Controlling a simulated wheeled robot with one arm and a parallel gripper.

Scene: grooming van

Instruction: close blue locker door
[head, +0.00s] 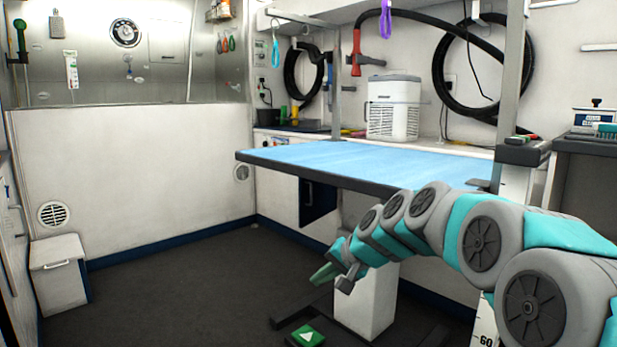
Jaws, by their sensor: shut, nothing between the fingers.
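A dark blue panel (318,203) shows below the blue-topped table, low against the back wall, with a small handle-like mark on it. It looks like the blue locker door, but the table hides its upper part, and I cannot tell how far it stands open. My gripper (322,274) is shut and empty, low in front of the table's white pedestal in the picture. It appears apart from the blue panel, nearer to me and below it in the picture.
The grooming table (350,158) stands over the middle right, its pedestal (368,300) and dark base below. A green foot pedal (305,337) lies on the floor. A white bin (60,275) stands at the left wall. The dark floor (190,290) at left is clear.

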